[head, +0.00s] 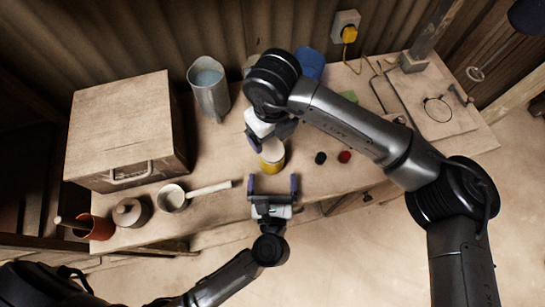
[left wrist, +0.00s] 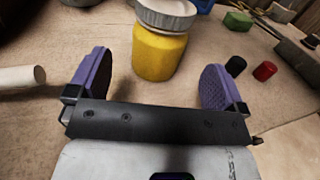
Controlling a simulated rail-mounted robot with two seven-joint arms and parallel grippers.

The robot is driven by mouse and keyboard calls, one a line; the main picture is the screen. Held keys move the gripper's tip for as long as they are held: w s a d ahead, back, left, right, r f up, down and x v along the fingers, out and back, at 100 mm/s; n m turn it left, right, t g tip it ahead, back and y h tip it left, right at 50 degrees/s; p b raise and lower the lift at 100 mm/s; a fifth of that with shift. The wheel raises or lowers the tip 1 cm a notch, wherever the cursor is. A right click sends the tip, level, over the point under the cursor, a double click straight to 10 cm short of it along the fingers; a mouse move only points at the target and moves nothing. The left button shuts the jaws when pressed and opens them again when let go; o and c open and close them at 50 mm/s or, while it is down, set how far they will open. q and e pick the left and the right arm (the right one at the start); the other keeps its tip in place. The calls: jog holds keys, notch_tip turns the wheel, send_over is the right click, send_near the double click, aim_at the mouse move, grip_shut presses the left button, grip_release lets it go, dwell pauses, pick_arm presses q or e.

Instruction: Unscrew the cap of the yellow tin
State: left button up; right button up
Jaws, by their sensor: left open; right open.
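The yellow tin (head: 272,162) stands upright on the workbench, and it also shows in the left wrist view (left wrist: 160,55). Its pale grey cap (left wrist: 166,13) sits on top of it; my right gripper partly hides the top in the head view. My left gripper (head: 273,180) is open and empty, low in front of the tin. In the left wrist view the tin is beyond and between its purple fingers (left wrist: 152,78), apart from them. My right gripper (head: 262,142) is open, just above and left of the tin's top; whether it touches the cap I cannot tell.
A wooden box (head: 125,125), a metal jug (head: 209,90) and a long-handled pan (head: 172,198) stand to the left. A black cap (head: 320,158) and a red cap (head: 345,156) lie right of the tin. My right arm crosses above the bench's right part.

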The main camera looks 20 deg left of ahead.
aim_at(272, 168)
pick_arm(q)
jog(key=shift+x, duration=3.05)
